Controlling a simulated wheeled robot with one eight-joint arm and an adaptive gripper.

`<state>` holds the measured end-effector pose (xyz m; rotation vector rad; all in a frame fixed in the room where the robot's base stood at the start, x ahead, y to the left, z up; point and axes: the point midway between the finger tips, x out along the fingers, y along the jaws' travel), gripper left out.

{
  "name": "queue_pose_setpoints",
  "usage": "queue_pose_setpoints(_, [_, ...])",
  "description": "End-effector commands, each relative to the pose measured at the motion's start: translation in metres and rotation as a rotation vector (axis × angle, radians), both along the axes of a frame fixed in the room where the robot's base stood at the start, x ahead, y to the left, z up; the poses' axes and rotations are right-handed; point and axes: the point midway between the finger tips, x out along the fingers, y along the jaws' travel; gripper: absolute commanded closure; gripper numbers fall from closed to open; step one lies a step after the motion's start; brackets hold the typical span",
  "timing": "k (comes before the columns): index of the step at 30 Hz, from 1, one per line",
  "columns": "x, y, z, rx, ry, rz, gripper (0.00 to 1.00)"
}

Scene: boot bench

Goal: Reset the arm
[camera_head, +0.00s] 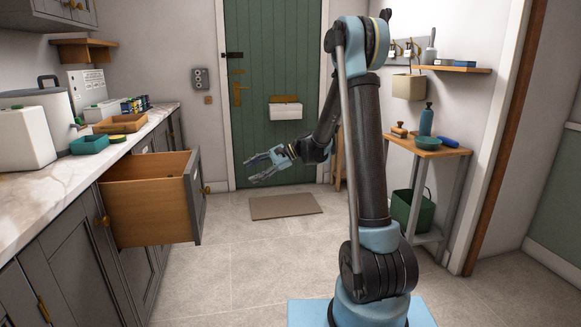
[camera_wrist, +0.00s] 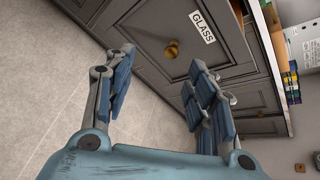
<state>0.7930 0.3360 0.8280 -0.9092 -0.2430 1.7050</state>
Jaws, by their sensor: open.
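My gripper (camera_head: 264,166) is open and empty. In the head view it hangs in the air in front of the green door, right of the pulled-out wooden drawer. My arm stands upright in the middle of the head view, with its forearm angled down and left to the gripper. In the wrist view the two blue-padded fingers of my gripper (camera_wrist: 160,90) are spread wide. Nothing touches the fingers.
The open drawer (camera_head: 150,200) juts from the left counter (camera_head: 150,122). A wooden tray (camera_head: 119,124) and a teal dish (camera_head: 89,144) sit on the counter. A brown mat (camera_head: 285,206) lies before the door (camera_head: 275,90). The middle floor is clear.

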Motion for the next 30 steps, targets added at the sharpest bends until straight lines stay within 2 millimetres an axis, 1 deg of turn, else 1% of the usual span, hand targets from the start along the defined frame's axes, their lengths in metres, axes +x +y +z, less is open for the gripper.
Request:
queue_pose_setpoints(1, [-0.008, -0.008, 0.005, -0.024, -0.025, 0.003, 0.49])
queue_pose_setpoints(6, [-0.033, -0.035, 0.017, -0.110, -0.112, 0.019, 0.49])
queue_pose_setpoints(15, [-0.083, -0.084, 0.028, -0.266, -0.257, 0.066, 0.49])
queue_pose_setpoints(24, [-0.137, -0.134, 0.028, -0.426, -0.385, 0.131, 0.49])
queue_pose_setpoints(30, [-0.176, -0.169, 0.022, -0.536, -0.460, 0.187, 0.49])
